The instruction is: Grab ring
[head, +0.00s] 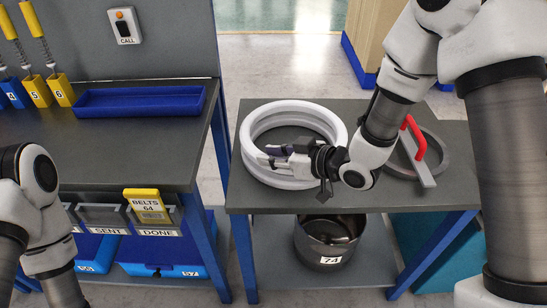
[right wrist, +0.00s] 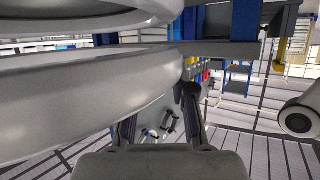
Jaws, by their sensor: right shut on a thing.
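A large pale ring (head: 250,140) lies at the left side of the grey side table, with a second grey rim showing inside its opening. In the right wrist view, the smooth curved ring (right wrist: 90,100) fills much of the left side, with another pale rim above it. My right gripper (head: 268,160) reaches in from the right across the ring's front part and is shut on it. Its fingers also show in the right wrist view (right wrist: 162,115), close against the ring, which partly hides the contact. My left arm shows at the left edge, but its gripper is out of the picture.
A round bin (head: 328,247) stands on the shelf below. A workbench with a blue tray (head: 140,101) is at the left, beyond a gap.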

